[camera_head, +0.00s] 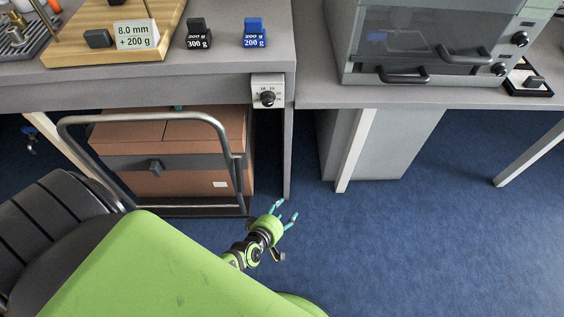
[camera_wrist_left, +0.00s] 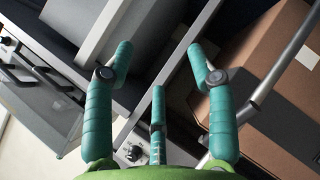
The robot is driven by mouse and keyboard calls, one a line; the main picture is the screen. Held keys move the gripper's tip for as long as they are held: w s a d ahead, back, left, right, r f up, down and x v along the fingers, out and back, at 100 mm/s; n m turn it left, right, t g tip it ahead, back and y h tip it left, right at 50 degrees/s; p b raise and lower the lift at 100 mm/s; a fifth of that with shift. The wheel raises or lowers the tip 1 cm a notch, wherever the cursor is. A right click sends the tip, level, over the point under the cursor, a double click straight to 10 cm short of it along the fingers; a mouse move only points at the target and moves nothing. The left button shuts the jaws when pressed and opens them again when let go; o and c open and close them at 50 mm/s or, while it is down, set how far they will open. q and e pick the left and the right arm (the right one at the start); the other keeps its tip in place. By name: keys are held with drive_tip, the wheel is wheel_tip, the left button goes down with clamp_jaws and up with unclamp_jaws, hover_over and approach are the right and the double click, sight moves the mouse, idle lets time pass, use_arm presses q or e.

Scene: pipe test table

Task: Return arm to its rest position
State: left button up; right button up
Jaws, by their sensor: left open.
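My left gripper (camera_head: 286,212) is low in the head view, over the blue floor and in front of the table legs. Its teal fingers are spread and hold nothing. The left wrist view shows the same open fingers (camera_wrist_left: 160,65) up close, with the table edge and brown boxes beyond them. The gripper appears apart from the table and the cart. My right gripper is in neither view.
A cart (camera_head: 218,125) with brown boxes (camera_head: 170,150) stands under the left table. A dial box (camera_head: 267,92) hangs on the table edge. Black and blue weights (camera_head: 254,34) and a wooden board (camera_head: 70,52) sit on top. Open floor (camera_head: 420,240) lies right.

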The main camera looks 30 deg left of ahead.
use_arm(q)
drive_tip(key=shift+s+d+f, duration=0.1)
drive_tip(key=shift+s+f, duration=0.2)
drive_tip(key=shift+f, duration=0.05)
idle(0.3)
drive_tip(key=s+f+m+g, duration=0.3)
drive_tip(key=s+f+m, duration=0.2)
drive_tip(key=s, duration=0.5)
drive_tip(key=s+a+f+m+g+p, duration=0.1)
drive_tip(key=s+f+m+g, duration=0.3)
drive_tip(key=s, duration=0.7)
drive_tip(key=s+f+m+g+p, duration=0.1)
drive_tip(key=s+f+m+g, duration=0.2)
drive_tip(key=s+f+m, duration=0.3)
drive_tip(key=s+m, duration=0.1)
drive_tip(key=s, duration=0.3)
drive_tip(key=shift+s+a+g, duration=0.4)
